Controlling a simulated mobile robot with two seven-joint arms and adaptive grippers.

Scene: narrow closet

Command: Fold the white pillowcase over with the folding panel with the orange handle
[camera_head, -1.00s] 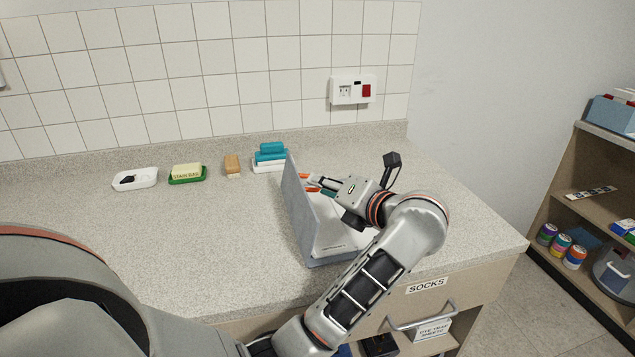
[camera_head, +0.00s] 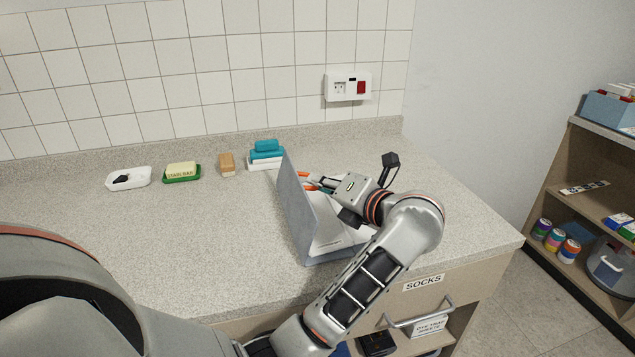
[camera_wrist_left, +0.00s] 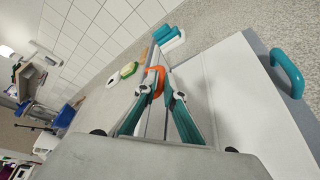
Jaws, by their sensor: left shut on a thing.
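The grey folding panel (camera_head: 303,212) stands steeply raised on the counter, at the left side of the folding board. Its orange handle (camera_wrist_left: 154,79) is between the teal fingers of my left gripper (camera_wrist_left: 158,88), which is shut on it. In the head view the left gripper (camera_head: 318,182) reaches over the board to the panel's right face. The white pillowcase (camera_wrist_left: 238,88) lies on the board right of the panel; in the head view a strip of it (camera_head: 338,236) shows, the rest hidden by my arm. My right gripper is not in view.
A teal handle (camera_wrist_left: 287,74) sits on the board's other side. Behind are a stack of teal and white items (camera_head: 266,155), a tan block (camera_head: 227,164), a stain bar in a green dish (camera_head: 181,172) and a white dish (camera_head: 128,178). The counter left of the panel is clear.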

